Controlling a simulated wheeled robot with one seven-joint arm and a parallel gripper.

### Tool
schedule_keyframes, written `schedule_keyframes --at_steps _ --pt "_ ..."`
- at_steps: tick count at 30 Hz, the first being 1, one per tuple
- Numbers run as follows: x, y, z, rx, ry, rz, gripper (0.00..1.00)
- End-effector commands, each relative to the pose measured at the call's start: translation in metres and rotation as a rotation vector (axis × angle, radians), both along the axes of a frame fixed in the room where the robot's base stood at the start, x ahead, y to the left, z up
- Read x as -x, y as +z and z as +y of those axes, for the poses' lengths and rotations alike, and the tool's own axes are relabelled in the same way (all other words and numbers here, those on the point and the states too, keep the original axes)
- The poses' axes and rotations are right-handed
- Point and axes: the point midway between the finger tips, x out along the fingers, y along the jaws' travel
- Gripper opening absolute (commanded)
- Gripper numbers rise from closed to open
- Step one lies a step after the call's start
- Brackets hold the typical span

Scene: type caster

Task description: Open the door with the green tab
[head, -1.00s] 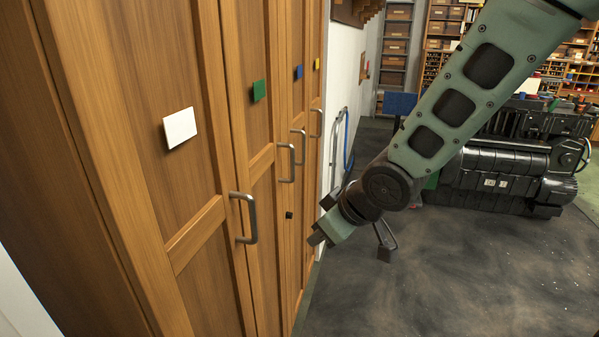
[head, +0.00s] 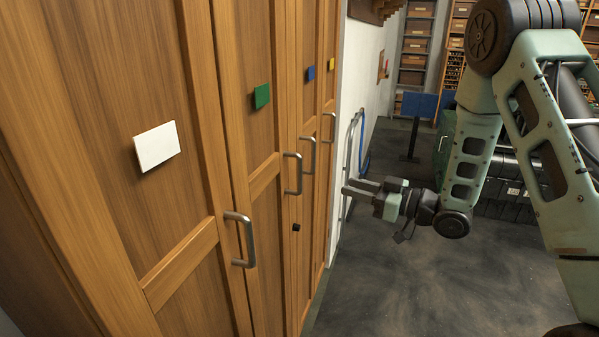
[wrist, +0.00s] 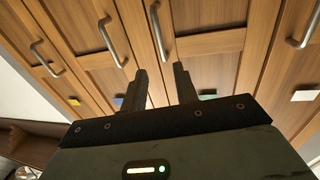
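The green tab (head: 262,97) is on the upper panel of a closed wooden door (head: 264,215). A metal bar handle (head: 293,173) stands at that door's right edge in the head view. In the wrist view the green tab (wrist: 207,97) is partly behind the right finger, and the same handle (wrist: 158,33) is beyond the fingertips. My gripper (head: 352,188) is open and empty, right of the handles in the head view, fingers pointing left toward the doors. The wrist view shows a clear gap between the fingers (wrist: 160,77). It appears apart from the handle.
Neighbouring closed doors carry a white tab (head: 156,146), a blue tab (head: 311,73) and a yellow tab (head: 331,63). The blue door's handle (head: 308,155) is close to the green door's handle. A blue panel on a stand (head: 420,106) is behind. The dark floor (head: 400,285) in front is open.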

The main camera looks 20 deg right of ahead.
Motion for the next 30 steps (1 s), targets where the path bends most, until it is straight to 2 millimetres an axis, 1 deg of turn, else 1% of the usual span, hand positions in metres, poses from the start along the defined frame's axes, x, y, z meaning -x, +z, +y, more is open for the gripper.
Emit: schedule_keyframes --at_steps 1,6,15,18,24,30 --pt "-0.007 0.002 0.009 0.0 0.005 0.0 0.3" --pt "-0.033 0.003 0.033 0.001 0.005 0.0 0.3" --pt "-0.079 0.003 0.075 0.001 0.003 -0.001 0.3" --pt "-0.091 0.002 0.086 0.001 0.003 0.0 0.3" --pt "-0.107 0.001 0.101 0.001 0.001 0.0 0.3" --pt "-0.112 0.0 0.104 0.001 0.0 0.0 0.3"
